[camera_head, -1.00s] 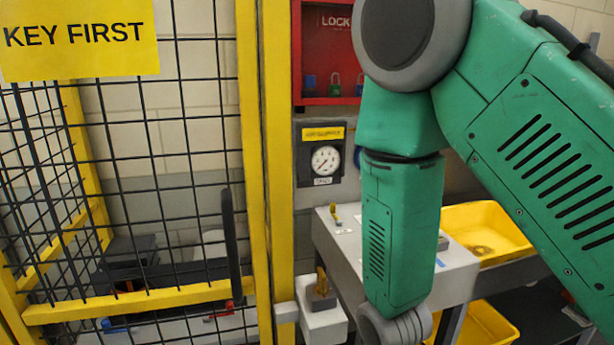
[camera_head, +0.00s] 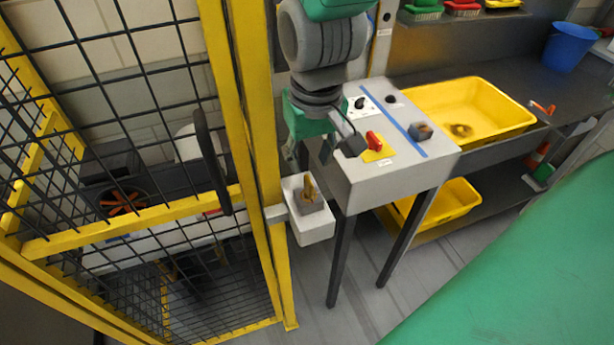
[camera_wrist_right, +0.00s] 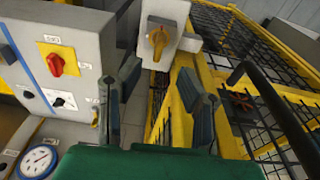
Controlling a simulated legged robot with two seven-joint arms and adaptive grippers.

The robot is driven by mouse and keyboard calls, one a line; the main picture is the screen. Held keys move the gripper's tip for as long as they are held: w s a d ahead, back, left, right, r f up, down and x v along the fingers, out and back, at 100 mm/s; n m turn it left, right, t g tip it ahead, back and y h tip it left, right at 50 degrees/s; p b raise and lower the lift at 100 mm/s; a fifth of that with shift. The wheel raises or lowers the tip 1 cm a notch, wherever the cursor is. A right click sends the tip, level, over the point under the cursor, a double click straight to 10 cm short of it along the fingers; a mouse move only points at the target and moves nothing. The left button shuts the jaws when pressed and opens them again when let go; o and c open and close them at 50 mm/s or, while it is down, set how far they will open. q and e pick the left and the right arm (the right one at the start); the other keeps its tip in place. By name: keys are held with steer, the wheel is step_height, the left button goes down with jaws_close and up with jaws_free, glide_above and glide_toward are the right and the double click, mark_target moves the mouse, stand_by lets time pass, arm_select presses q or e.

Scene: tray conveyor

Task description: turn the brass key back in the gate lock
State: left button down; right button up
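The brass key (camera_head: 309,189) stands in the gate lock (camera_head: 312,222), a pale box on the yellow gate post. The key also shows in the right wrist view (camera_wrist_right: 158,42), with its flat bow lengthwise up the picture on the lock's face (camera_wrist_right: 164,15). My right gripper (camera_head: 308,158) hangs just above and behind the lock in the head view. In the right wrist view its two fingers (camera_wrist_right: 158,82) are wide apart with nothing between them. The key lies beyond the fingertips, roughly in line with the gap, apart from both. My left gripper is not in view.
A grey console (camera_head: 395,175) with a red switch (camera_head: 374,141) stands close right of the lock. The yellow mesh gate (camera_head: 120,130) and its black handle (camera_head: 212,160) are on the left. Yellow trays (camera_head: 470,100) are further right. Floor is clear below the lock.

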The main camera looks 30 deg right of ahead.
mark_target(309, 181)
steer(key=f, duration=0.5)
steer(key=w+f, duration=0.1)
steer(key=f, duration=0.2)
steer(key=shift+d+f, duration=0.25)
jaws_close()
steer(key=shift+r, duration=0.1)
steer(key=shift+n+p, duration=0.45)
steer(key=shift+n, duration=1.05)
